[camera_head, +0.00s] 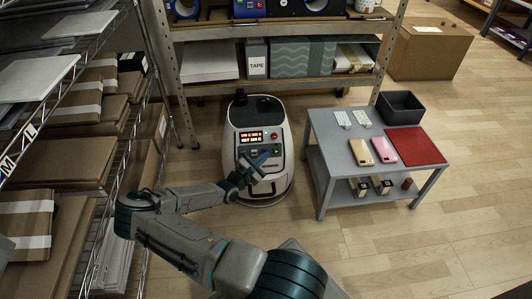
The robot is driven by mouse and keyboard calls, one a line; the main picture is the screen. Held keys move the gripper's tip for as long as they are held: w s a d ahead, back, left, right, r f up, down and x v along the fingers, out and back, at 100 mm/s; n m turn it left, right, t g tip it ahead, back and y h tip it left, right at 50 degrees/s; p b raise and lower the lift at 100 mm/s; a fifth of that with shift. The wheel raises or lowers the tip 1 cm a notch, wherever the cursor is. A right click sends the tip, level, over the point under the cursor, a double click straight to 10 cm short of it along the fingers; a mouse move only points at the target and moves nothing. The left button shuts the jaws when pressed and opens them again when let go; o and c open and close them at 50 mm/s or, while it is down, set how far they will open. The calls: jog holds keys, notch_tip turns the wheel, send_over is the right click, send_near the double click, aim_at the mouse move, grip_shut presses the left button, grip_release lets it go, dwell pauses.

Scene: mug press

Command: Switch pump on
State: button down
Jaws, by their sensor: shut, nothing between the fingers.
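The pump looks to be the white and dark machine (281,126) standing on the floor at the centre, with a black top. Its front has a lit red display (250,137) with two rows of text, too small to read surely. A small red button (273,135) sits to the right of the display, with another small control below it that is unclear. My gripper (262,159) is in front of the machine's front, just below the display. Its fingers are shut and hold nothing. They hide part of the machine's lower front; I cannot tell whether they touch it.
A grey table (343,160) stands close on the right with phones, a red mat (415,146) and a black bin (401,108). A wire rack with cardboard boxes (65,160) stands on the left. Shelves (215,88) stand behind. The floor at the lower right is clear.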

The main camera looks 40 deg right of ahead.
jog(key=shift+w+d, duration=0.1)
jog(key=shift+w, duration=0.1)
dwell(0.3)
jog(key=shift+s+a+r+p, duration=0.2)
jog(key=shift+s+a+p, duration=0.3)
jog(key=shift+s+p, duration=0.45)
jog(key=shift+w, duration=0.15)
jog(key=s+a+r+p, duration=0.1)
jog(key=s+a+p, duration=0.2)
jog(key=s+p, duration=0.2)
jog(key=shift+r+p, duration=0.2)
jog(key=shift+p, duration=0.1)
